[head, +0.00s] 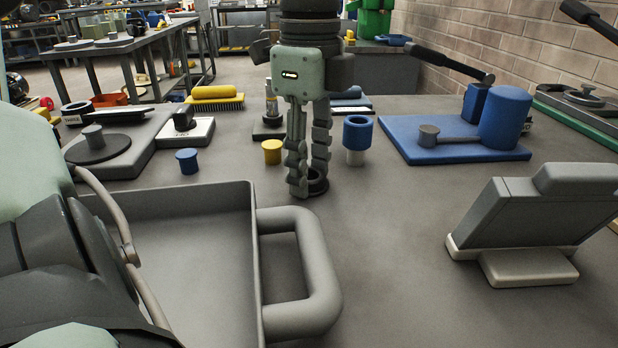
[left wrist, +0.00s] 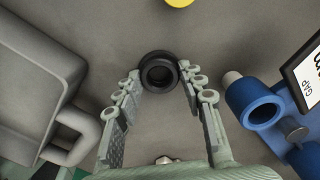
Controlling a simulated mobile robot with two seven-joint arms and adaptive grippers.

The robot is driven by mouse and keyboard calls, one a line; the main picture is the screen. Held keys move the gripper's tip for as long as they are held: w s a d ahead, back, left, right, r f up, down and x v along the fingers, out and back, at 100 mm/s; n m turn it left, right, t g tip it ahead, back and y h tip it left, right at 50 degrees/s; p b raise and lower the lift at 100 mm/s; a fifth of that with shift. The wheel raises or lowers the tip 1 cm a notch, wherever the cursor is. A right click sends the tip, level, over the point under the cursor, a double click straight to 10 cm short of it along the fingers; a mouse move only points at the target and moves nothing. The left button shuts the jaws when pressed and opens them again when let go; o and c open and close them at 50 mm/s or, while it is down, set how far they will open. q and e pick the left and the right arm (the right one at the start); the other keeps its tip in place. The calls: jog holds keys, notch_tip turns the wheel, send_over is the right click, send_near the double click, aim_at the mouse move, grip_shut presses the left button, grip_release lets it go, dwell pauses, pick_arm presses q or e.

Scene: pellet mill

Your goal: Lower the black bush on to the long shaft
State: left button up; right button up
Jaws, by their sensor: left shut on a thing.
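The black bush (head: 318,183) is a thick dark ring at the fingertips of my left gripper (head: 308,182). The gripper points down and is shut on the bush, low over the grey bench; I cannot tell whether the bush touches the bench. In the left wrist view the bush (left wrist: 158,72) sits between the fingertips of the gripper (left wrist: 160,84), its round opening facing the camera. I cannot pick out the long shaft for certain. A blue sleeve (head: 357,131) stands on a pale post (head: 356,157) just right of the gripper. My right gripper is not in view.
A grey tray (head: 185,198) with a thick handle (head: 312,270) lies in front left. A blue plate (head: 400,147) with a blue cylinder (head: 505,117) is at right. Yellow (head: 272,151) and blue (head: 187,161) plugs stand left of the gripper. A tilted grey device (head: 530,216) stands front right.

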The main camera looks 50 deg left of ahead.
pick_arm(q)
jog(key=shift+w+r, duration=0.1)
jog(key=shift+r, duration=0.45)
notch_tip(320, 180, up, 27)
jog(key=p, duration=0.2)
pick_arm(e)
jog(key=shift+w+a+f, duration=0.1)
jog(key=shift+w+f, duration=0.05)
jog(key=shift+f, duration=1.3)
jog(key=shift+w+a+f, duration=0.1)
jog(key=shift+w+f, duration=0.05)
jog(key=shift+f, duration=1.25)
pick_arm(q)
jog(key=o, duration=0.7)
grip_shut()
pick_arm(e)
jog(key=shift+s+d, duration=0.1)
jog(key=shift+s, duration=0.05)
